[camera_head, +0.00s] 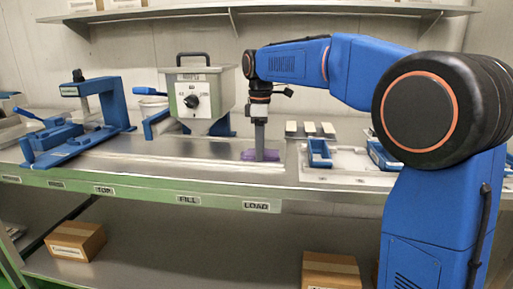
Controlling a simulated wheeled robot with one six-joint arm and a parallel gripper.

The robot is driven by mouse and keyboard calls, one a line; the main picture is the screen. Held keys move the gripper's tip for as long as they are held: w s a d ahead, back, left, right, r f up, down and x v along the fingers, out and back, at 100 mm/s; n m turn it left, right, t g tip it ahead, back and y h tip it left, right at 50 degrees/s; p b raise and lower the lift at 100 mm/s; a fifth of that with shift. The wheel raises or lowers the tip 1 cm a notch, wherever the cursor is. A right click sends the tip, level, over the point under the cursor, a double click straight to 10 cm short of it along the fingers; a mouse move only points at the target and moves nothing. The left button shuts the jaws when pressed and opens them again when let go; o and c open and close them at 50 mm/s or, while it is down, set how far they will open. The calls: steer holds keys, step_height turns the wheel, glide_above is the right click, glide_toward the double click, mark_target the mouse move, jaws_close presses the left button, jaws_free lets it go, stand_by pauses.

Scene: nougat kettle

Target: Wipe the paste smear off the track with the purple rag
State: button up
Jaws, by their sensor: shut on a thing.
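The purple rag (248,154) is at the right part of the track, behind the LOAD label. My gripper (260,155) points straight down and is shut on the rag, at the level of the track. The track (190,162) is a long pale strip running left to right along the bench. I cannot make out the paste smear in this view; it may be too small or hidden by the rag and gripper.
The kettle (205,95), a grey hopper with a dial, stands behind the track. A blue press (105,110) stands at the left. A shelf (260,11) hangs above.

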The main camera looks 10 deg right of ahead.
mark_target(272, 152)
steer(key=shift+s+d+f, duration=0.1)
steer(key=shift+s+d, duration=0.2)
steer(key=shift+d, duration=0.6)
steer(key=shift+s+d+f, duration=0.1)
steer(key=shift+s+d, duration=0.2)
steer(key=shift+d, duration=0.55)
steer(key=shift+s+d+r, duration=0.1)
steer(key=shift+s+d, duration=0.2)
steer(key=shift+d, duration=0.6)
steer(key=shift+s+d+r, duration=0.1)
steer(key=shift+s+d, duration=0.15)
steer(key=shift+d, duration=0.6)
steer(key=shift+c, duration=0.4)
steer(key=shift+o, duration=0.2)
steer(key=shift+d+r, duration=0.15)
steer(key=shift+r, duration=0.8)
steer(key=shift+c, duration=1.1)
steer(key=shift+r, duration=2.05)
steer(key=shift+r, duration=0.15)
step_height(272, 152, up, 3)
steer(key=shift+f, duration=0.15)
